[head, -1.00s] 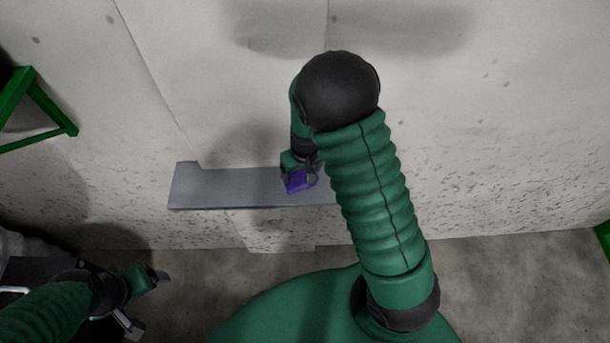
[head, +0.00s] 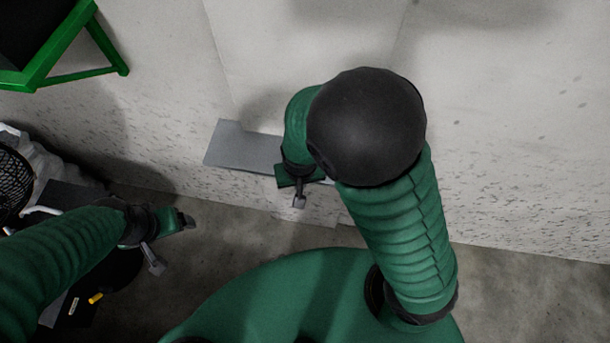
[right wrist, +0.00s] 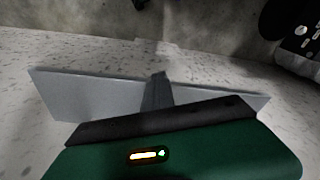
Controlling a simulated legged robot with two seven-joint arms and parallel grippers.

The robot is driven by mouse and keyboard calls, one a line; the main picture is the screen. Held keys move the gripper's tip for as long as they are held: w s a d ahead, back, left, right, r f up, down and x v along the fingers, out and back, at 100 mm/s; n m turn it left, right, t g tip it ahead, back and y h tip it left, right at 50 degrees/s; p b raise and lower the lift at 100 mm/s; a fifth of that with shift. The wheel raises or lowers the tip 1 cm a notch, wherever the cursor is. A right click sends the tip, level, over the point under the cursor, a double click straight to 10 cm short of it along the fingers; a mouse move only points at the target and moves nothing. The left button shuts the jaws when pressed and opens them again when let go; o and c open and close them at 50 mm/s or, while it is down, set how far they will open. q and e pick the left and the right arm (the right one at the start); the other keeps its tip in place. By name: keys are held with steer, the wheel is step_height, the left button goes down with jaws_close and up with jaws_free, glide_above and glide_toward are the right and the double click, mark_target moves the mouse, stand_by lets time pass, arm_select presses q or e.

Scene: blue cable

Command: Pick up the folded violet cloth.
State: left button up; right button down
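The violet cloth shows in neither view now; whether my right gripper or arm hides it, I cannot tell. The grey shelf (head: 240,147) on the wall is partly covered by my right arm. Its visible part is bare, also in the right wrist view (right wrist: 85,97). My right gripper (head: 299,201) hangs at the shelf's front edge, pointing down. Only one finger shows clearly there. In the right wrist view, a dark finger (right wrist: 157,92) stands before the shelf, with nothing violet near it. My left gripper (head: 172,243) is open and empty, low at the left.
A green metal frame (head: 75,65) stands at the upper left against the pale wall. A black mesh item (head: 13,180) and a pale crumpled thing (head: 50,160) lie at the left edge. The concrete floor (head: 235,240) between my left gripper and my base is clear.

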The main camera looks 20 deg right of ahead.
steer(key=shift+d, duration=0.2)
steer(key=c, duration=2)
jaws_free()
steer(key=o, duration=1.2)
steer(key=shift+a, duration=0.4)
steer(key=shift+c, duration=0.2)
steer(key=o, duration=0.4)
steer(key=shift+d, duration=0.25)
